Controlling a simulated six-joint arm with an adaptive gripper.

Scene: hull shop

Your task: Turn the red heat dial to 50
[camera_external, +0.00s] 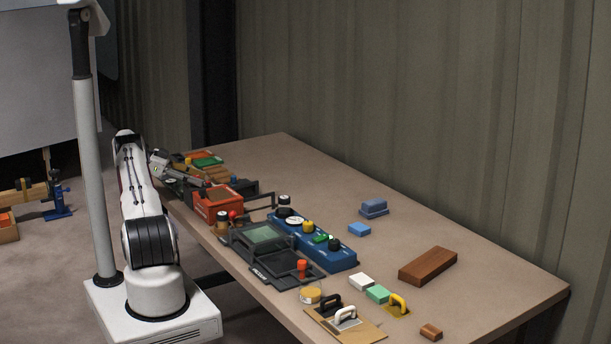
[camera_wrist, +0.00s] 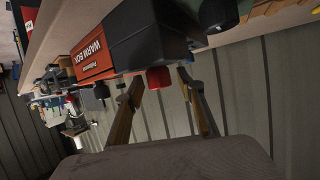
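The red box labelled "WARM BOX" (camera_wrist: 92,48) shows in the wrist view, tilted, with a dark section (camera_wrist: 150,40) beside the label. A red dial (camera_wrist: 158,78) sticks out at the edge of that dark section. My gripper (camera_wrist: 162,80) is open, with a finger on each side of the dial in the picture. I cannot tell whether the fingers touch it. Any scale or pointer on the dial is not readable. In the external view, a red-orange box (camera_external: 213,210) stands near the table's left edge, with my gripper (camera_external: 198,182) close behind it. The dial cannot be picked out there.
A black knob (camera_wrist: 101,90) and a dark cylinder (camera_wrist: 218,14) flank the dial in the wrist view. On the table (camera_external: 470,300), a blue control panel (camera_external: 340,259) and a screen unit (camera_external: 262,237) stand nearer the camera. The table's right side is mostly free around a brown block (camera_external: 428,265).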

